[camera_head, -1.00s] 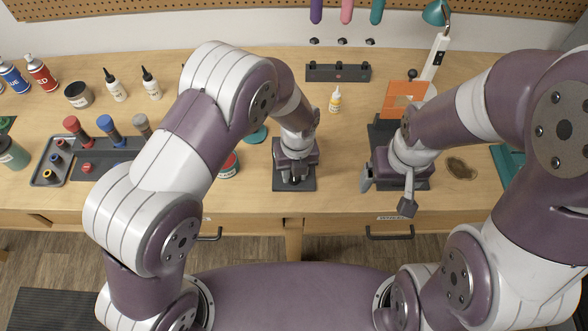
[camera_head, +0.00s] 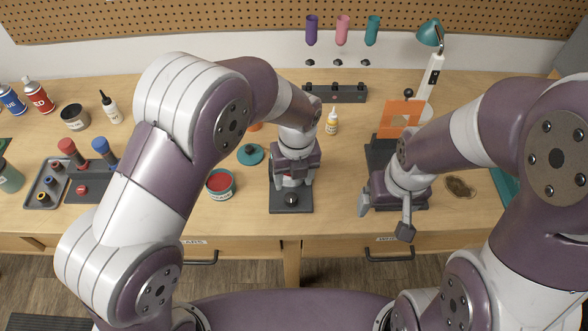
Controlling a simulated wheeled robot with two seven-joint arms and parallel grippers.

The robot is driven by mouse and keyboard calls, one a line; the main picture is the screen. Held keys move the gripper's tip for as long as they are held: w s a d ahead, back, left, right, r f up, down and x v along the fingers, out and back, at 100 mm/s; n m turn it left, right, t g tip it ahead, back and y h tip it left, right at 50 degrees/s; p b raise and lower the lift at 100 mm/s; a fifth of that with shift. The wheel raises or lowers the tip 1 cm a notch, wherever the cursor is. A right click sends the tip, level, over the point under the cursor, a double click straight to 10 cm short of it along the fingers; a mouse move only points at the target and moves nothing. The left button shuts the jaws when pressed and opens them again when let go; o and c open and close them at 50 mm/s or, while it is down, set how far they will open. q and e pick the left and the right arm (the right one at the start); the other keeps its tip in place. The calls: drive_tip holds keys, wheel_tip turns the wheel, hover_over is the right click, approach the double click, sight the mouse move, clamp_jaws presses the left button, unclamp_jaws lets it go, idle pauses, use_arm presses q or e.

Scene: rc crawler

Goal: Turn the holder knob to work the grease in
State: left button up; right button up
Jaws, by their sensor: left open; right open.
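A dark holder base (camera_head: 279,205) stands at the front middle of the bench, with a small round dark knob (camera_head: 291,199) near its front edge. My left gripper (camera_head: 292,180) is open and points down over the back of the base, just behind the knob. It hides the rear of the holder, and I cannot tell whether it touches anything there. A bit of red shows under it. My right gripper (camera_head: 386,215) is open and empty near the bench's front edge, in front of a dark stand with an orange frame (camera_head: 401,113).
An open tub with red contents (camera_head: 220,184) stands left of the base, with a teal lid (camera_head: 250,154) behind it. A grey tray (camera_head: 45,201) is at the left. The bench between my grippers is clear.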

use_arm(q)
wheel_tip(320, 180, up, 5)
drive_tip(key=shift+d+r, duration=0.1)
drive_tip(key=shift+d, duration=0.05)
idle(0.4)
drive_tip(key=s+a+n, duration=0.5)
drive_tip(key=a+n, duration=0.4)
drive_tip(key=n, duration=0.7)
drive_tip(key=s+a+n+t, duration=0.1)
drive_tip(key=s+a+n, duration=0.4)
drive_tip(key=a+n, duration=0.5)
drive_tip(key=shift+s+a+n+t+h, duration=0.2)
drive_tip(key=shift+n+t+h, duration=0.1)
drive_tip(key=shift+n, duration=3.4)
